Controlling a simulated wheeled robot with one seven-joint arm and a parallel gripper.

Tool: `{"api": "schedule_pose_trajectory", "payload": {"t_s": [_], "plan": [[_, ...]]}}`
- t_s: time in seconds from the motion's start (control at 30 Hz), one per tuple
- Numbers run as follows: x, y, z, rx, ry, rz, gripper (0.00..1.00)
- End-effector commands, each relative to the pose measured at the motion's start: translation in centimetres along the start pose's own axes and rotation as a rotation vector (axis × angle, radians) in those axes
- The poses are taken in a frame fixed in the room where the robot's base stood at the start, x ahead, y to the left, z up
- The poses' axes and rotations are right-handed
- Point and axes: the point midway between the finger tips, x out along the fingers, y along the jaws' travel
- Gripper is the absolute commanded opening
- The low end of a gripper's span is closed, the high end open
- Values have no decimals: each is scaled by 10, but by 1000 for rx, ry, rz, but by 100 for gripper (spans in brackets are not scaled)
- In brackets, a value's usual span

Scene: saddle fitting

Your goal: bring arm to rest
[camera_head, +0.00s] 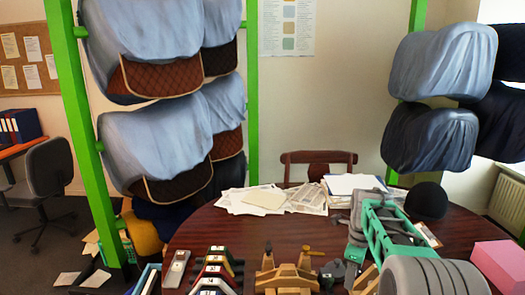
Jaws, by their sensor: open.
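My gripper (358,232) shows at the far end of my teal and grey arm, over the right half of the round dark table (215,232). It is open, and I see nothing held in it. Its fingers are small and partly merge with the grey shapes around them, so their exact outline is hard to make out. I cannot tell how high it is above the tabletop. My arm comes in from the lower right and hides part of the table.
Papers (270,200) lie at the table's back. Striped blocks (215,270), a grey device (177,268) and a wooden piece (287,276) stand in front. A black rounded object (427,200) and pink box (500,262) are right. Green racks (72,110) hold covered saddles (150,150). A chair (318,160) stands behind.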

Motion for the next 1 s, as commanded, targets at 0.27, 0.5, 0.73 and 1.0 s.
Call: {"api": "schedule_pose_trajectory", "payload": {"t_s": [0.27,0.5,0.73,1.0], "plan": [[-31,41,4,-367,-13,-49,47],[-58,110,0,-919,-4,-123,47],[-56,215,-22,-1765,79,-244,47],[-36,256,-37,-2155,148,-289,47]]}}
